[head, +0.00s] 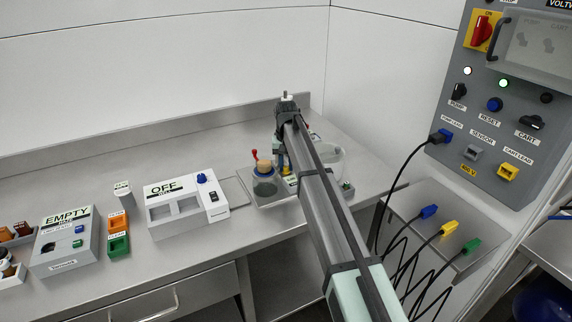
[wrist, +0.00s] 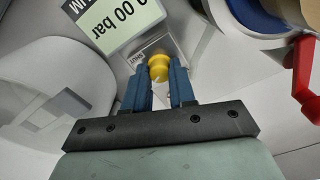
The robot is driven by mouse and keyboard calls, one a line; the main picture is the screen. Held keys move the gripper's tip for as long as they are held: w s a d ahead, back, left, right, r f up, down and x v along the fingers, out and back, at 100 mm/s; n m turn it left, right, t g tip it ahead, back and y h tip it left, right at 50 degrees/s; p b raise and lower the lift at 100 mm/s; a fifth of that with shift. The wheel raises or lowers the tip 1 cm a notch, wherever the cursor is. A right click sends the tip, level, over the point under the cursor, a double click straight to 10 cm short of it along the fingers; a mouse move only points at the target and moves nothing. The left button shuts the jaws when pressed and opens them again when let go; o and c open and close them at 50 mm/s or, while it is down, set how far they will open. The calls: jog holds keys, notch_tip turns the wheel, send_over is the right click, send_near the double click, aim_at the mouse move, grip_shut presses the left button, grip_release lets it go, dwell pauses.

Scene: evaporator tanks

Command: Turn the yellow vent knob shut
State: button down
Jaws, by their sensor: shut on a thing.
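The yellow vent knob (wrist: 158,67) sits between the blue fingertips of my gripper (wrist: 158,82) in the wrist view. My gripper is shut on it, and its round yellow top stands out past the fingertips.
A red lever (wrist: 306,75) is close on the right in the wrist view. A control panel (head: 515,110) and hanging cables are at right.

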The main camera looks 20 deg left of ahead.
aim_at(286, 167)
jog(key=shift+m, duration=2.3)
jog(key=c, duration=0.9)
grip_release()
jog(key=shift+c, duration=0.2)
notch_tip(286, 167, up, 14)
